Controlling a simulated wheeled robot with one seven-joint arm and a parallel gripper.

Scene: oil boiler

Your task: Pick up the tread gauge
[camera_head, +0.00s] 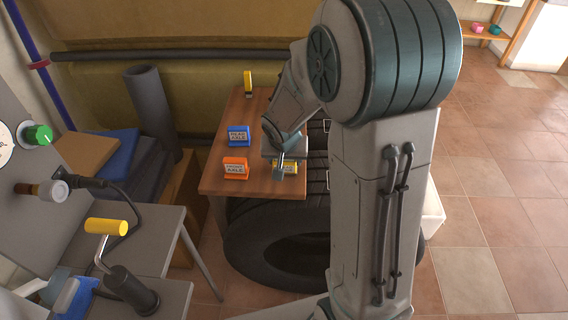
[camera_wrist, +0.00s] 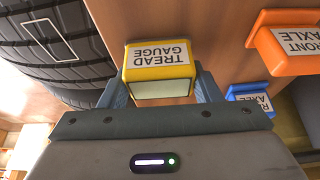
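The tread gauge (camera_wrist: 158,60) is a yellow block with a white label reading "TREAD GAUGE". In the wrist view it lies between the two fingers of my gripper (camera_wrist: 162,82), one finger close on each side. I cannot tell whether the fingers press on it or leave a narrow gap. In the head view the gauge (camera_head: 288,168) is at the right front part of the wooden table, partly hidden by my gripper (camera_head: 280,170), which reaches down over it.
An orange "FRONT AXLE" block (camera_head: 236,168) and a blue "REAR AXLE" block (camera_head: 238,136) stand left of my gripper on the wooden table (camera_head: 218,186). A yellow-and-black item (camera_head: 248,84) is at the table's back. Tires (camera_head: 262,250) lie beside and below the table.

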